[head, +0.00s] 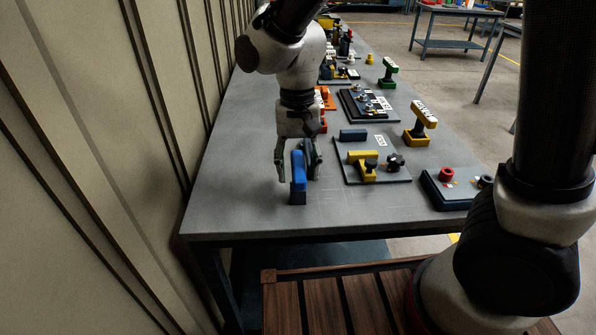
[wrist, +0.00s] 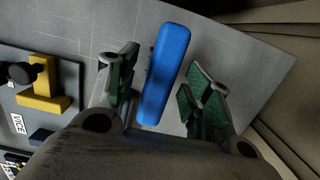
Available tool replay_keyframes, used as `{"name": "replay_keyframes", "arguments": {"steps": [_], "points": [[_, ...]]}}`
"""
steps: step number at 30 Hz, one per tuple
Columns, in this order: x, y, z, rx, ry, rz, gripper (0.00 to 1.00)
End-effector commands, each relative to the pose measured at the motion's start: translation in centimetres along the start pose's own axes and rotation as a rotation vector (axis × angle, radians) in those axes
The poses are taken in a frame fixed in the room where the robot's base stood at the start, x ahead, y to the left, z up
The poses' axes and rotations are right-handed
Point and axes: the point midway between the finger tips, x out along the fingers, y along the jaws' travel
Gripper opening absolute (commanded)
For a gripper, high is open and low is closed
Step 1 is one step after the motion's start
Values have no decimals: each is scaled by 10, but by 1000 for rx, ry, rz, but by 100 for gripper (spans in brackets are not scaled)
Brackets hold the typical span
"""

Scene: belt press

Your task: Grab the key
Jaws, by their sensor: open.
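A blue piece (head: 298,174) with a long rounded bar on top stands upright near the left front of the grey bench. It is the likely key, though no label shows on it. My gripper (head: 299,160) is open above and around this piece. In the wrist view the blue bar (wrist: 165,75) runs between the two spread green-padded fingers of my gripper (wrist: 162,92). The lower part of the piece is hidden from above.
A dark plate (head: 398,172) with a yellow vice (head: 363,164) and a black knob (head: 396,162) lies to the right. A yellow labelled stand (head: 419,125) and a dark box with a red ring (head: 446,174) are farther right. A panelled wall (head: 95,150) borders the bench's left.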

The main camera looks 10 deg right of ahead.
Motion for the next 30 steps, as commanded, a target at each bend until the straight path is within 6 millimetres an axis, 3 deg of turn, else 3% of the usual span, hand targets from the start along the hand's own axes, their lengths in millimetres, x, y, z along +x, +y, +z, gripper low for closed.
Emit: {"name": "replay_keyframes", "arguments": {"steps": [19, 27, 30], "points": [[5, 0, -1, 0, 0, 0, 50], [5, 0, -1, 0, 0, 0, 3], [4, 0, -1, 0, 0, 0, 0]]}}
